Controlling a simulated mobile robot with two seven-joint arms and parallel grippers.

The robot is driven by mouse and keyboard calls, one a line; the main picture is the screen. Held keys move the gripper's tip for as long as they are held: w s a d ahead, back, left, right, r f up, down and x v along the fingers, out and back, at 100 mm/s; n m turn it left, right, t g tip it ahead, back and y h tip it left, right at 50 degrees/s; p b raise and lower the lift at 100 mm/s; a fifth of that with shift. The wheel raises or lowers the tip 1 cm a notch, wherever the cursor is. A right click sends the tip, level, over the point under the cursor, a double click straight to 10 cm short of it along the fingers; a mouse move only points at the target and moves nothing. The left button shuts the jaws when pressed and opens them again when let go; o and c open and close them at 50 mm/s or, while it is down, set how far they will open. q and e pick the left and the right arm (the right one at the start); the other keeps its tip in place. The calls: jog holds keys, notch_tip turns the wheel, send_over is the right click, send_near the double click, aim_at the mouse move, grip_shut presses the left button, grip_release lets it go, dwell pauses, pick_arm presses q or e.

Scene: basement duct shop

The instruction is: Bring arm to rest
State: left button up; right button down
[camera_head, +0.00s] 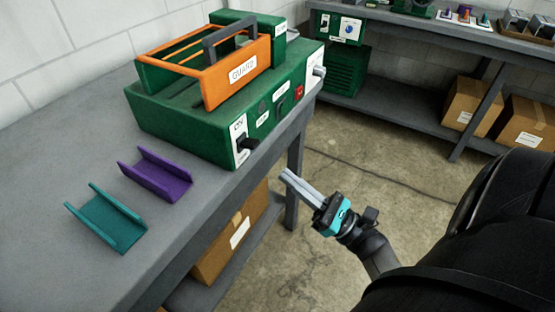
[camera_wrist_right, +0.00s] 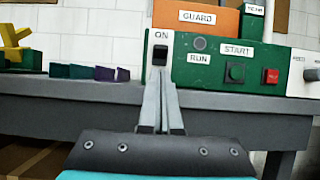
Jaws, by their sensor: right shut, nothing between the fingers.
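My right gripper (camera_head: 290,177) is in the middle of the head view, over the floor just off the bench's front edge. Its two fingers are shut together with nothing between them. In the right wrist view the fingertips (camera_wrist_right: 160,86) point toward the front of a green machine, below its black ON switch (camera_wrist_right: 160,54); whether they touch it cannot be told there, but in the head view they stand apart from it. My left gripper is not in view.
The green machine (camera_head: 180,130) with an orange guard (camera_head: 243,80) stands on the grey bench (camera_head: 60,170). A purple channel (camera_head: 157,175) and a teal channel (camera_head: 107,222) lie in front. Cardboard boxes (camera_head: 228,240) sit below. A second bench (camera_head: 420,30) stands behind; the floor between is clear except a cable.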

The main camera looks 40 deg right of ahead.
jog(key=shift+s+d+f, duration=0.1)
jog(key=shift+s+f, duration=0.05)
jog(key=shift+s, duration=0.2)
dwell(0.3)
notch_tip(320, 180, down, 27)
jog(key=a+m+g+h, duration=0.2)
jog(key=m+g+h, duration=0.6)
jog(key=m, duration=1.6)
jog(key=s+a+f+m+g+h, duration=0.1)
jog(key=s+f+m+g, duration=0.25)
jog(key=f, duration=0.25)
jog(key=s+a+f+m+g, duration=0.2)
jog(key=s+f+m, duration=0.1)
jog(key=s+f, duration=0.25)
jog(key=s+a+f+m+g, duration=0.1)
jog(key=s+f+m+g, duration=0.2)
jog(key=s, duration=0.5)
jog(key=s+a+f+m+g, duration=0.1)
jog(key=s+f+m+g, duration=0.2)
jog(key=s, duration=0.5)
notch_tip(320, 180, down, 2)
jog(key=shift+f+m+g, duration=0.25)
jog(key=shift+m+g, duration=0.1)
jog(key=shift+m, duration=0.4)
